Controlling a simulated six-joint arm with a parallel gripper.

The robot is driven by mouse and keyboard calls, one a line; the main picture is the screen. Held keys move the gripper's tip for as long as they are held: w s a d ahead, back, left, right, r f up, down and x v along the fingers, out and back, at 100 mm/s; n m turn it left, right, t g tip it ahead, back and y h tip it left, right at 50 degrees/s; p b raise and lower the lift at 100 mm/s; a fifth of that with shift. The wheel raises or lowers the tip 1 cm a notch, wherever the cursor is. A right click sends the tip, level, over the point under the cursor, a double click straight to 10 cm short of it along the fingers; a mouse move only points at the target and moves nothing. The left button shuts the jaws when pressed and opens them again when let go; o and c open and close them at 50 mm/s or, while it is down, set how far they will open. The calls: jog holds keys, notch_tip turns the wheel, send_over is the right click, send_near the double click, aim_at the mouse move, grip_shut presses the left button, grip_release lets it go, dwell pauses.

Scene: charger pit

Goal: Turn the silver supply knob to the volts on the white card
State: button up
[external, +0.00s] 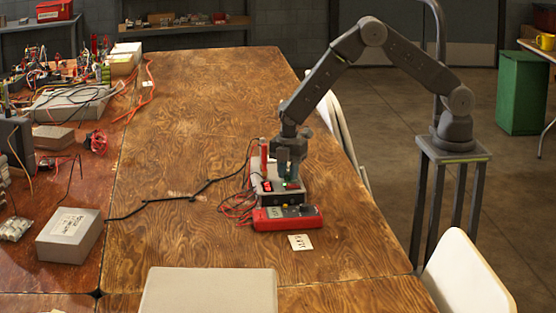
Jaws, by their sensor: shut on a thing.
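The power supply (262,207) is a small grey and black box on the wooden table, with a lit red display (267,186) on its face. My gripper (291,178) points down at the right part of the supply, beside the display, and is shut on the silver supply knob. The knob itself is hidden by the fingers, so its angle cannot be seen. The white card (300,242) lies flat on the table in front of the supply; its marks are too small to read.
A red multimeter (288,218) lies against the supply's front. A red upright object (264,154) stands behind, close to my gripper. Red and black leads (232,206) run left. A grey box (70,235) stands at left. The table's middle is mostly clear.

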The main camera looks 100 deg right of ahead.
aim_at(288, 174)
dwell(0.5)
jog(key=o, duration=0.9)
jog(key=shift+r, duration=0.1)
notch_tip(288, 174, up, 14)
jog(key=shift+f, duration=0.15)
